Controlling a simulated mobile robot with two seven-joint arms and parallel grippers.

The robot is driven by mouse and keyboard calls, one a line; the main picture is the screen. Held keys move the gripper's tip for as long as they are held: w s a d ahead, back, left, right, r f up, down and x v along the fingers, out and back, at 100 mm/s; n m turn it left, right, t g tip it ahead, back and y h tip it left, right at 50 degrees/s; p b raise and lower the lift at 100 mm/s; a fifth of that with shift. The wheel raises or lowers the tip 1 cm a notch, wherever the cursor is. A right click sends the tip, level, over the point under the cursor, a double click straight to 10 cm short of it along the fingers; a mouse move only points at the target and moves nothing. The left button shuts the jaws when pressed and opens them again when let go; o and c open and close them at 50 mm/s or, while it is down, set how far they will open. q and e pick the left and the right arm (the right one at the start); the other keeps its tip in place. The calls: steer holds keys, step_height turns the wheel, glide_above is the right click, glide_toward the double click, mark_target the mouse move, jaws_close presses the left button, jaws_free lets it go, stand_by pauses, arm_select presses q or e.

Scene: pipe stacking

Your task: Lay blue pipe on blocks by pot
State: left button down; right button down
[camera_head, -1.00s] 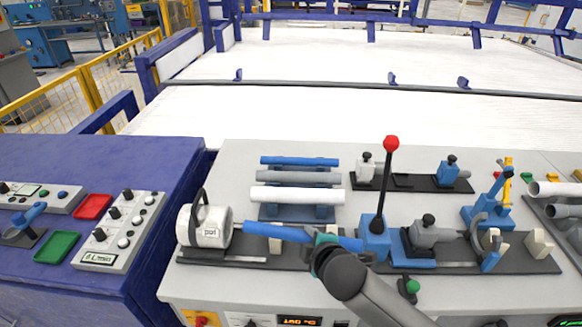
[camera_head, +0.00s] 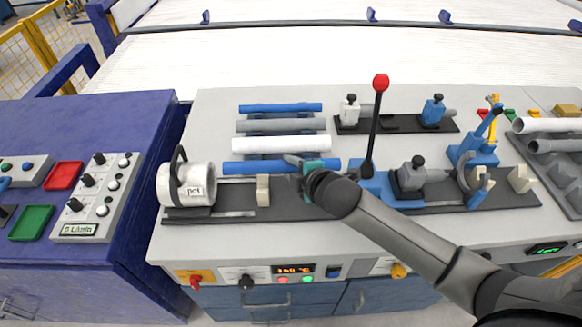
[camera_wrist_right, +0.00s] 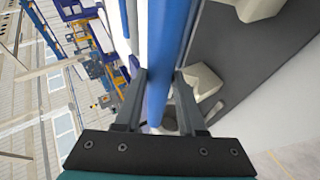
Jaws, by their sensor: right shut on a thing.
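My right gripper (camera_head: 303,162) is shut on a blue pipe (camera_head: 252,168), near the middle of it. The pipe lies left to right, behind the cream block (camera_head: 263,190) in the picture and in front of the white pipe. Its left end is clear of the white pot (camera_head: 190,187). In the right wrist view the fingers (camera_wrist_right: 160,78) sit on both sides of the pipe (camera_wrist_right: 168,50), with cream blocks (camera_wrist_right: 205,88) beside it. I cannot tell the pipe's height exactly. My arm hides part of the dark base strip. My left gripper is not in view.
A rack behind holds a white pipe (camera_head: 270,145), a grey pipe (camera_head: 280,125) and another blue pipe (camera_head: 280,107). A red-knobbed lever (camera_head: 375,125) stands upright just right of the held pipe. A blue clamp fixture (camera_head: 475,152) stands farther right.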

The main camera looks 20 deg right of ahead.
step_height(320, 180, down, 4)
steer(key=b, duration=0.4)
steer(key=shift+f, duration=0.1)
steer(key=shift+f+b, duration=0.45)
steer(key=shift+f, duration=0.5)
steer(key=shift+c, duration=2.1)
jaws_free()
steer(key=p+v, duration=0.3)
steer(key=v, duration=1.2)
steer(key=shift+p, duration=0.3)
steer(key=shift+r, duration=0.1)
